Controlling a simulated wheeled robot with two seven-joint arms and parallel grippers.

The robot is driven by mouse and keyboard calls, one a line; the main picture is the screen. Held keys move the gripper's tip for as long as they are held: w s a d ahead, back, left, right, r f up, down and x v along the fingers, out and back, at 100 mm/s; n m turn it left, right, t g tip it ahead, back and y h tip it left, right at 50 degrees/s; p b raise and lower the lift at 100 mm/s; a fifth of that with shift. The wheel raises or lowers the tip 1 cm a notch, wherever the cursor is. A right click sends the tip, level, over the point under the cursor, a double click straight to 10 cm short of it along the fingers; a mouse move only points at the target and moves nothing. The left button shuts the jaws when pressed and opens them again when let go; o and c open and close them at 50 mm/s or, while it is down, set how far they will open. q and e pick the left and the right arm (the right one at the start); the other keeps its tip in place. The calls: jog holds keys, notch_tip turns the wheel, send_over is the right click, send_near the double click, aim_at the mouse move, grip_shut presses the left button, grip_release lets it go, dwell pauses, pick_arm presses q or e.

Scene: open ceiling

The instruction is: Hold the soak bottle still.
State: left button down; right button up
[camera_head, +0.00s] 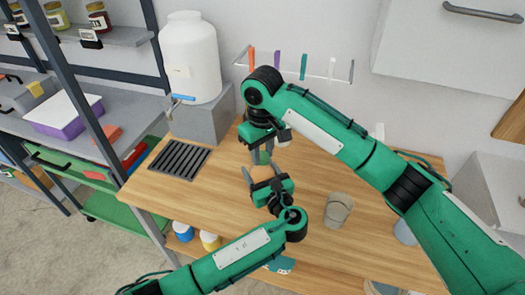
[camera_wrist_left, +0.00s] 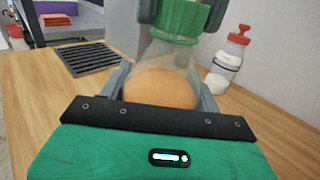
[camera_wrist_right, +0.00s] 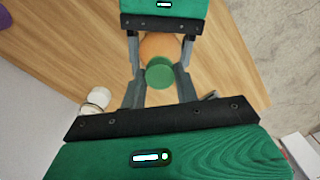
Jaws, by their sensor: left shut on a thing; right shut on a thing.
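The soak bottle (camera_wrist_left: 160,84) looks like a clear bottle with an orange-brown lower part and a green cap (camera_wrist_right: 160,72). It stands mostly hidden between my grippers in the head view. My left gripper (camera_head: 262,178) is shut on the bottle's body, with a finger on either side in the left wrist view. My right gripper (camera_head: 262,150) comes from above and is shut on the green cap, with its fingers on either side in the right wrist view (camera_wrist_right: 158,80).
A white dispenser with a blue tap (camera_head: 190,60) stands on a grey block at the back left, near a dark drain grid (camera_head: 180,158).

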jog(key=o, duration=1.1)
jog(key=shift+r, duration=2.25)
jog(key=shift+r, duration=0.1)
jog(key=shift+c, duration=0.4)
jog(key=n, duration=0.2)
jog(key=r+n, duration=0.1)
jog(key=n, duration=0.1)
jog(key=shift+a, duration=0.2)
jog(key=n, duration=0.3)
jog(key=shift+a+r, duration=0.1)
jog(key=shift+r, duration=0.3)
jog(key=n, duration=0.3)
jog(key=shift+r+n, duration=0.3)
jog(key=shift+r, duration=0.05)
jog(key=n, duration=0.4)
jog(key=shift+d+r+n, duration=0.3)
jog(key=shift+r+n, duration=0.1)
